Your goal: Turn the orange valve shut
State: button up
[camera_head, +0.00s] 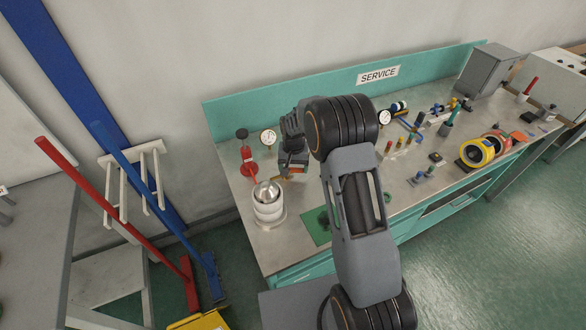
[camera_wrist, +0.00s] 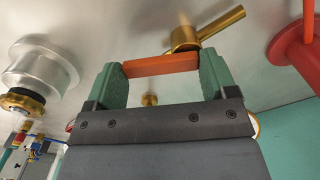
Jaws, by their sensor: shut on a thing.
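The orange valve handle (camera_wrist: 160,65) is a flat bar lying crosswise between my gripper's green finger pads in the wrist view, its ends at the pads. My gripper (camera_wrist: 161,80) is shut on it. The valve's brass body (camera_wrist: 185,40) sits just beyond the handle, with a brass stem pointing up and right. In the head view my gripper (camera_head: 292,168) is low over the left part of the bench, and a sliver of orange (camera_head: 290,177) shows below it. My arm hides part of this area, and the valve body cannot be made out there.
A silver canister (camera_head: 268,208) stands in front of my gripper, to its left. A red stand (camera_head: 247,163) and a gauge (camera_head: 267,138) are behind it. Several tools and tape rolls (camera_head: 476,153) lie on the bench to the right. A green mat (camera_head: 316,227) lies near the front edge.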

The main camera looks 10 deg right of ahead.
jog(key=m+b, duration=0.1)
jog(key=m, duration=0.3)
jog(key=s+a+m+b, duration=0.1)
jog(key=m, duration=0.1)
jog(key=shift+s+f+b, duration=0.1)
jog(key=shift+b, duration=0.25)
jog(key=shift+s+a+m+b, duration=0.1)
jog(key=shift+a+m+b, duration=0.15)
jog(key=shift+m, duration=0.75)
jog(key=shift+s+a+m+b, duration=0.15)
jog(key=shift+m+b, duration=0.1)
jog(key=shift+m, duration=0.75)
jog(key=shift+s+a+m+b, duration=0.15)
jog(key=shift+m+b, duration=0.1)
jog(key=shift+m, duration=0.75)
jog(key=o, duration=0.8)
jog(key=shift+o, duration=0.2)
notch_tip(320, 180, up, 14)
jog(key=shift+b, duration=0.3)
